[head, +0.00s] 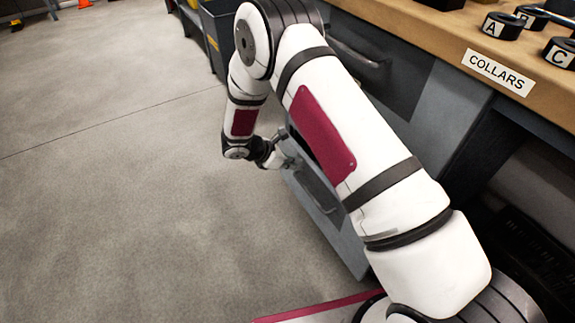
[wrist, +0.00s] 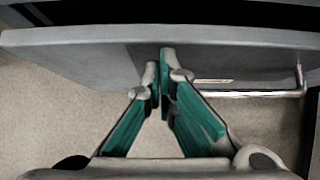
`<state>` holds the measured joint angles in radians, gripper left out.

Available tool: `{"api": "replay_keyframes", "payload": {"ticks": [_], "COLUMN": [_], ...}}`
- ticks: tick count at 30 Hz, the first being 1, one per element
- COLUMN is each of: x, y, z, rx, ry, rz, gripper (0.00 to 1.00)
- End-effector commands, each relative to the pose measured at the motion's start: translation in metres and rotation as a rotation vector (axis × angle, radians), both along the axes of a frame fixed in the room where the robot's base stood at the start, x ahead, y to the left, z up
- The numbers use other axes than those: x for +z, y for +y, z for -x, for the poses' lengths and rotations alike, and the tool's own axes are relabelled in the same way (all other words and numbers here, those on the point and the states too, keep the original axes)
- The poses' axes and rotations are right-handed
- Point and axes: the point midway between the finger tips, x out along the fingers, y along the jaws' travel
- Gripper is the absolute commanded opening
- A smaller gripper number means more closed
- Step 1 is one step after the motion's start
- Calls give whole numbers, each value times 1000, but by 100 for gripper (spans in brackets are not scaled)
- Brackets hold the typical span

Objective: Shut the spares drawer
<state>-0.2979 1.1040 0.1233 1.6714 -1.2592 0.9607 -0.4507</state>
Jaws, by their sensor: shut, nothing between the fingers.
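The spares drawer is a grey drawer low under the bench, and its front (head: 338,222) stands out from the cabinet. My arm hides part of it and its depth. A bar handle (head: 318,188) is on the front. In the wrist view the drawer front (wrist: 75,50) spans the picture, with a dark opening behind its top edge. The handle (wrist: 250,94) and a pale label strip (wrist: 213,81) are at right. My gripper (wrist: 164,60) is shut and empty, its tips at the front, left of the handle. I cannot tell whether they touch. It also shows in the head view (head: 284,148).
Above is another grey drawer with a handle (head: 355,57). The wooden bench top (head: 445,35) carries a COLLARS label (head: 497,72) and black lettered collars (head: 502,25). A dark bin (head: 222,35) stands farther back. The concrete floor (head: 110,190) at left is clear.

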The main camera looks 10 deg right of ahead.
Motion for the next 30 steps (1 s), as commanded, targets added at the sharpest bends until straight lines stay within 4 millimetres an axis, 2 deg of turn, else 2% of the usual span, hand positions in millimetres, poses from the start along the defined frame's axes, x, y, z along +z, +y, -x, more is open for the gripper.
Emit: {"api": "replay_keyframes", "payload": {"ticks": [8,15,18,30], "x": [0,1,1,1], "y": [-2,-39,-47,-51], "z": [0,-12,-15,-16], "rx": [-1,-3,-2,-3], "ry": [-1,-1,-1,-1], "rz": [0,3,1,4], "gripper": [0,0,0,0]}}
